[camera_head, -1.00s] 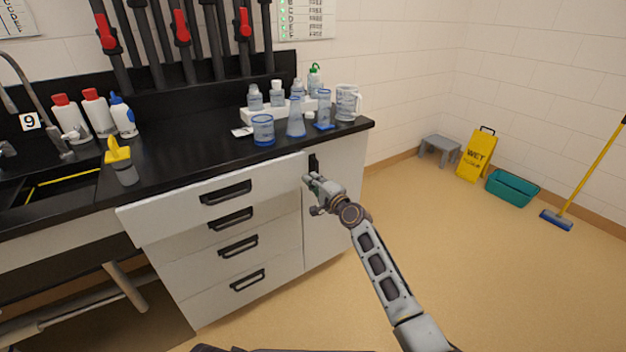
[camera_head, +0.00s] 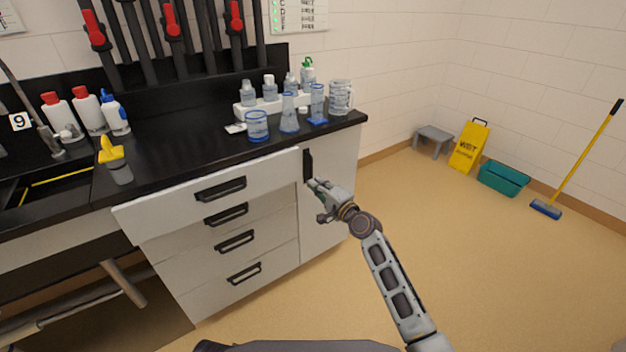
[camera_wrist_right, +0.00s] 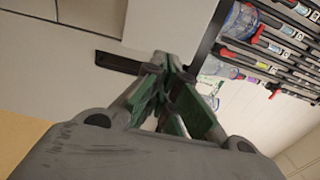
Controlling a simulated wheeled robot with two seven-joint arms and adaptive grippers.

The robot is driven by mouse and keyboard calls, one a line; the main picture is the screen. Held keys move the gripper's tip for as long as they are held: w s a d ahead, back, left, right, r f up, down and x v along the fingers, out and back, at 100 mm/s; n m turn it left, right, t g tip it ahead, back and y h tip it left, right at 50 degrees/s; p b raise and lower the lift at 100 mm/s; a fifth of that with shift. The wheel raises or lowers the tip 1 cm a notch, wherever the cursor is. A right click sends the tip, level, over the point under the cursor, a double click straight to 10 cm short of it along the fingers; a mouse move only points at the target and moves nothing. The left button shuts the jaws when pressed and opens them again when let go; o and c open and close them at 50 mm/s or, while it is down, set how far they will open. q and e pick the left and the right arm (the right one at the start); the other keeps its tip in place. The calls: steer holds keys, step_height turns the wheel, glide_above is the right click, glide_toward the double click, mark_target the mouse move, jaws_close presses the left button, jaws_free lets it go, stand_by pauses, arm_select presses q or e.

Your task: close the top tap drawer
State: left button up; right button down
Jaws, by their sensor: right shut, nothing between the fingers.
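The top drawer (camera_head: 262,181) is the wide white front under the black counter, with a black handle (camera_head: 220,188). It stands out past the drawer fronts below it, so it is open. My right gripper (camera_head: 317,186) is shut and empty, just right of the drawer's right end, in front of the neighbouring cabinet door. I cannot tell whether it touches anything. In the right wrist view its green-padded fingers (camera_wrist_right: 170,72) come together in front of a pale panel, near a black door handle (camera_wrist_right: 117,62). My left gripper is not in view.
Three lower drawers (camera_head: 226,240) look shut. Glassware such as a beaker (camera_head: 257,126) stands on the counter (camera_head: 190,158) above. The floor (camera_head: 440,240) to the right is clear up to a grey stool (camera_head: 433,137), yellow sign (camera_head: 469,146) and teal tub (camera_head: 503,179).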

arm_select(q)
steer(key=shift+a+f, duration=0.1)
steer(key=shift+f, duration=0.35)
arm_select(e)
steer(key=shift+v, duration=1.8)
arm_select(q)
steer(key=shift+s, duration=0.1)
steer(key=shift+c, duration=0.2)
